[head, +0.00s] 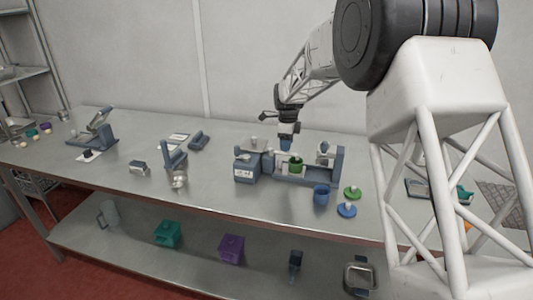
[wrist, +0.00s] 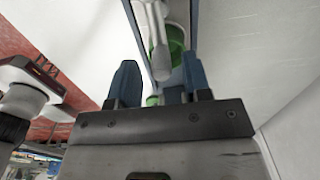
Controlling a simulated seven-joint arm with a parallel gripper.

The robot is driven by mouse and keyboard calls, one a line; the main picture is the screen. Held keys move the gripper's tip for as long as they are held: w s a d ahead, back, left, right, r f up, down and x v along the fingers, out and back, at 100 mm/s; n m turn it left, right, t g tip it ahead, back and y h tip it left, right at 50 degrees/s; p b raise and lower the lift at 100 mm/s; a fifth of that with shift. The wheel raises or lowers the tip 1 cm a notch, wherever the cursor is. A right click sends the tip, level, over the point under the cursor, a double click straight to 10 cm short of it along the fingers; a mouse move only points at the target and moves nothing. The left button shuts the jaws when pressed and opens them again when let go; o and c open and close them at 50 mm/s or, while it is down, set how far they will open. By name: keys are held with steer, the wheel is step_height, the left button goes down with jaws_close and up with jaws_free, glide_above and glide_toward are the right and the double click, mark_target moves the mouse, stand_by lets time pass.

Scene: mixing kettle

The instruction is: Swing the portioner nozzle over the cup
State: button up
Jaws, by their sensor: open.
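My gripper (head: 287,146) points down just above the blue-grey bench machine (head: 340,165), close to its green vessel (head: 296,167). In the wrist view its two blue fingers (wrist: 160,80) are apart. A pale grey rod with a rounded end (wrist: 159,55) shows between and beyond them; it may be the portioner nozzle, but I cannot tell for sure. Contact with the fingers is not visible. Green parts (wrist: 176,45) show behind the rod. A blue cup (head: 321,195) stands on the table in front of the machine, apart from my gripper.
A blue-grey box with a white label (head: 246,168) stands left of the green vessel. Green (head: 352,193) and blue (head: 347,210) discs lie right of the cup. A metal cup (head: 179,181) stands farther left. The table's front left is mostly clear.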

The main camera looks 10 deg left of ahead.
steer(key=shift+r, duration=2.65)
steer(key=shift+r, duration=0.1)
step_height(320, 180, up, 7)
